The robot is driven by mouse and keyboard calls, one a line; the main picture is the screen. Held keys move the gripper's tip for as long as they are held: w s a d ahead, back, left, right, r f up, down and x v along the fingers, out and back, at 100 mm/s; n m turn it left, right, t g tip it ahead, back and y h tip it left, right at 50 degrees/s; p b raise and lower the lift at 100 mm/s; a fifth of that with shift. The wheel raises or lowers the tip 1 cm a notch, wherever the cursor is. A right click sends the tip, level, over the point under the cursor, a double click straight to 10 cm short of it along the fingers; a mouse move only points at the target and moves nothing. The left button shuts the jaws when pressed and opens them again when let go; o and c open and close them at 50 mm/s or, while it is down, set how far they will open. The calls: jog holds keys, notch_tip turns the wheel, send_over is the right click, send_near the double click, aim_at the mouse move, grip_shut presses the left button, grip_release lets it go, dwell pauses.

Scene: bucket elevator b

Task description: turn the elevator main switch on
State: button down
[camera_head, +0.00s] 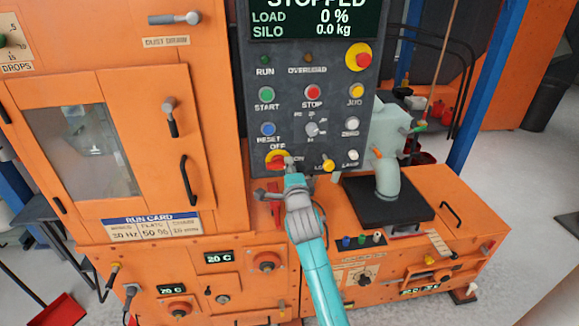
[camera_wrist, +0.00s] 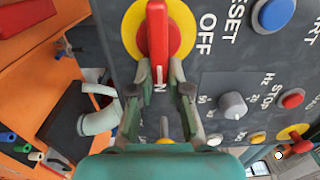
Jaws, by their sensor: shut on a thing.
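The elevator main switch (camera_head: 272,160) is a red handle on a yellow disc, low on the left of the dark control panel, under the OFF label. My gripper (camera_head: 289,168) reaches the switch from the lower right. In the wrist view its two fingers (camera_wrist: 160,82) are shut around the handle's end. The fingers partly hide the ON lettering and that end of the handle.
The panel (camera_head: 340,125) holds START, STOP, RESET and other buttons close by, and a red emergency button (camera_head: 358,56) at upper right. Its display (camera_head: 315,18) reads STOPPED, load 0 %. A grey spout (camera_head: 388,170) stands right of my gripper. Orange cabinet doors (camera_head: 150,190) are at left.

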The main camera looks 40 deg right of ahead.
jog(key=shift+w+r, duration=0.1)
dwell(0.3)
jog(key=c, duration=1.1)
grip_release()
jog(key=shift+w, duration=0.1)
jog(key=v, duration=1.2)
